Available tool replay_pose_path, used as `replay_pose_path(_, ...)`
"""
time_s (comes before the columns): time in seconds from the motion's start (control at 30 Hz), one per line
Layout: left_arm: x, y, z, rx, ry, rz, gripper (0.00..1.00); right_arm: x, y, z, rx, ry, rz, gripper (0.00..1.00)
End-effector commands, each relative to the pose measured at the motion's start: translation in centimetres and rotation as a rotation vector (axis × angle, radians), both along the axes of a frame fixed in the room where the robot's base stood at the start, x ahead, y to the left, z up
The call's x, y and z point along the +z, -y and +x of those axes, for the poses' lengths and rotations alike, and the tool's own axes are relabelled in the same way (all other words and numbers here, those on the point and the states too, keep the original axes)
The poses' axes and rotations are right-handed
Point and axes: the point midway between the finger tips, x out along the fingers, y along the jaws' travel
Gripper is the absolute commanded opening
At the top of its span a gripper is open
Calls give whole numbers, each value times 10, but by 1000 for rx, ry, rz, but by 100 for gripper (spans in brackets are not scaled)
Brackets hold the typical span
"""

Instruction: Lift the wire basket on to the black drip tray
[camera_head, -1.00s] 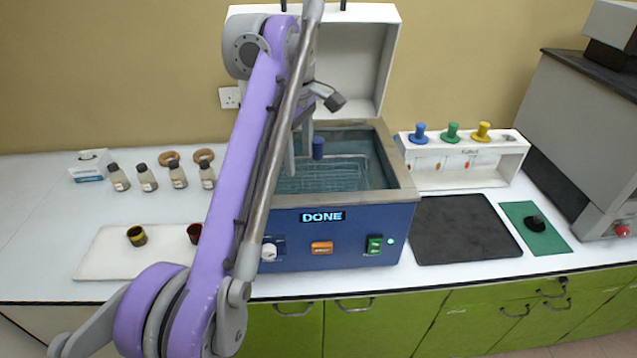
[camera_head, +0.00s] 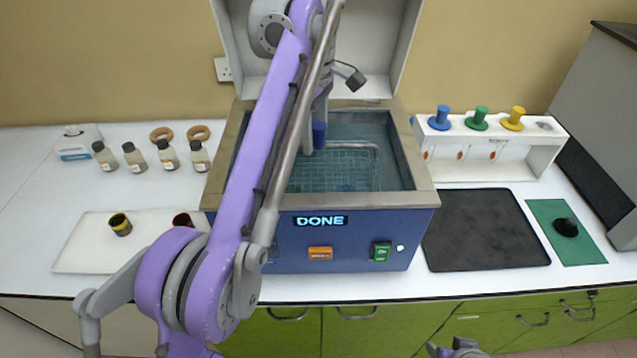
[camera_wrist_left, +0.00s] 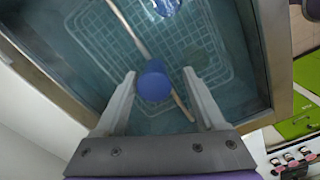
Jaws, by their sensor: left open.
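The wire basket (camera_head: 330,178) sits inside the blue bath (camera_head: 345,240), down in its liquid. Its metal handle rod rises above the mesh and carries a blue grip (camera_head: 319,135). My left gripper (camera_head: 312,140) reaches down into the bath from above. In the left wrist view the blue grip (camera_wrist_left: 154,82) lies between the two open fingers of my left gripper (camera_wrist_left: 160,78), and the basket mesh (camera_wrist_left: 90,35) shows below. I cannot tell whether a finger touches the grip. The black drip tray (camera_head: 485,235) lies empty right of the bath.
The bath's white lid (camera_head: 370,60) stands open behind. A white rack (camera_head: 490,150) with coloured knobs stands behind the drip tray; a green mat (camera_head: 580,245) lies right of it. Bottles (camera_head: 168,155) and a white tray (camera_head: 85,245) with small cups are left. A grey part of mine shows at the bottom edge.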

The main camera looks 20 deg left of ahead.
Motion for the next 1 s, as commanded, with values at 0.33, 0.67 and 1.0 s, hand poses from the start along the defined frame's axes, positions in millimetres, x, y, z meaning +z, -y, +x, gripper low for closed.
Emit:
replay_pose_path(0.33,-47,6,1,-1,0,0,72,-19,0,-5,0,-9,0,50)
replay_pose_path(0.67,-48,6,1,0,1,0,63,-19,0,-5,0,-9,0,50)
replay_pose_path(1.0,-48,6,1,0,0,0,2,-19,0,-5,0,-9,0,50)
